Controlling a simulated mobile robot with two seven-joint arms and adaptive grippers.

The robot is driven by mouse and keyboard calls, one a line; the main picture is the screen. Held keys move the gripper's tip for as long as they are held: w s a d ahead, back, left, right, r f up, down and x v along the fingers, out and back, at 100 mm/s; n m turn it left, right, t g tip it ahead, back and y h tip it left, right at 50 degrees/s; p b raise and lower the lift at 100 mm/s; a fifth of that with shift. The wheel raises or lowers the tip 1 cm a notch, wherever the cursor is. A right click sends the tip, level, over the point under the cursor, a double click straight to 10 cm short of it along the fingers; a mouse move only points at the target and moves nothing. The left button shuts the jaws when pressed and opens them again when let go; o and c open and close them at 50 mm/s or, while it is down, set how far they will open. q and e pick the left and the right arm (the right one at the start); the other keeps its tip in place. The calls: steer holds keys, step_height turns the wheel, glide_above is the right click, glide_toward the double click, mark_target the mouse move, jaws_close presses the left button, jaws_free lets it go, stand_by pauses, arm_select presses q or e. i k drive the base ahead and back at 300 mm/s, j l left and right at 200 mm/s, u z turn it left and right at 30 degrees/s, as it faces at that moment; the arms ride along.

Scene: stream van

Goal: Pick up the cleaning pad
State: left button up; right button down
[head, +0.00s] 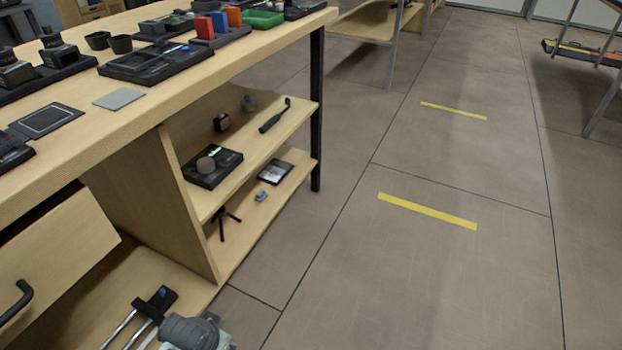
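A small flat light grey square (119,99), which looks like the cleaning pad, lies flat on the wooden worktop (170,88) near its front edge. Nothing covers it and nothing touches it. A dark flat square with a pale outline (46,120) lies to its left, apart from it. Neither of my grippers can be made out in the head view.
Black device trays (150,66), red (205,27) and blue blocks stand behind the pad. An open drawer (60,255) juts out below the worktop. Side shelves (262,140) hold small gear. A grey rounded part (190,332) shows at the bottom.

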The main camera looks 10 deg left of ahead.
mark_target(260, 196)
steer(key=i+l, duration=0.2)
steer(key=i, duration=0.6)
steer(key=i+l+z, duration=0.1)
steer(key=i, duration=0.7)
steer(key=i+l+u, duration=0.15)
steer(key=i+u, duration=0.3)
steer(key=i+l+u, duration=0.2)
steer(key=u, duration=0.25)
steer(key=i+l+u, duration=0.3)
steer(key=u, duration=0.15)
steer(key=i+l+u, duration=0.2)
steer(key=l+u, duration=0.25)
steer(key=i+l+u, duration=0.15)
steer(key=l+u, duration=0.25)
steer(key=l, duration=0.2)
